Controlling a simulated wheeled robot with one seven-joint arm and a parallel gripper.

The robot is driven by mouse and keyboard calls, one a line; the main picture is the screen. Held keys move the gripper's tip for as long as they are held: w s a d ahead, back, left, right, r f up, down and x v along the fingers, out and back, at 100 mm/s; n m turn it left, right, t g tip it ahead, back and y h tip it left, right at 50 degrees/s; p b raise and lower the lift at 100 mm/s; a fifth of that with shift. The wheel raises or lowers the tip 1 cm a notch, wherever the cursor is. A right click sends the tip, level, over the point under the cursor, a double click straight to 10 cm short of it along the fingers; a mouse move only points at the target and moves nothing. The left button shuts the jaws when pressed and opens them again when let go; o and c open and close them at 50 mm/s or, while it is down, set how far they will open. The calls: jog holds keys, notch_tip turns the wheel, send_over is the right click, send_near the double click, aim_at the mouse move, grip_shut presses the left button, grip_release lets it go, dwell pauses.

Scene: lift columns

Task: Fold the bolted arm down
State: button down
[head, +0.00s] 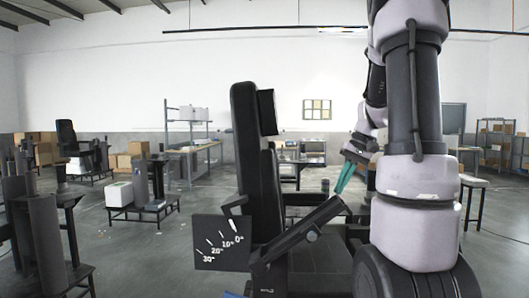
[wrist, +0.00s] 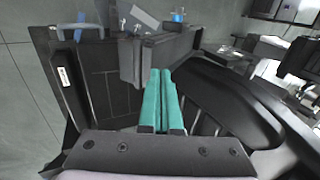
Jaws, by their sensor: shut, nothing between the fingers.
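A black seat on a lift column has a tall backrest (head: 258,165). The dark bolted arm (head: 298,238) is at its side, tilted up to the right, with a round bolt (head: 312,236) on its side. My gripper (head: 340,190) has two teal fingers pressed together and empty, at the arm's raised end. In the wrist view my gripper (wrist: 158,72) points at a dark bar (wrist: 165,52), which looks like the arm. I cannot tell if the fingertips touch it. An angle plate (head: 220,243) marked 0° to 30° sits left of the arm's lower end.
A black panel with a white label (wrist: 64,77) lies left of the fingers in the wrist view. Dark posts (head: 45,235) stand at the left of the head view. A low platform (head: 145,212) and workbench (head: 195,148) stand farther back.

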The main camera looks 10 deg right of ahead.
jog(key=s+d+f+t+y, duration=0.1)
jog(key=d+f+y, duration=0.2)
jog(key=f, duration=0.8)
jog(key=s+d+f+t+y, duration=0.1)
jog(key=d+f+y, duration=0.3)
jog(key=f, duration=0.7)
jog(key=shift+s+d+y, duration=0.3)
jog(key=shift+s+d, duration=0.35)
jog(key=shift+d, duration=0.75)
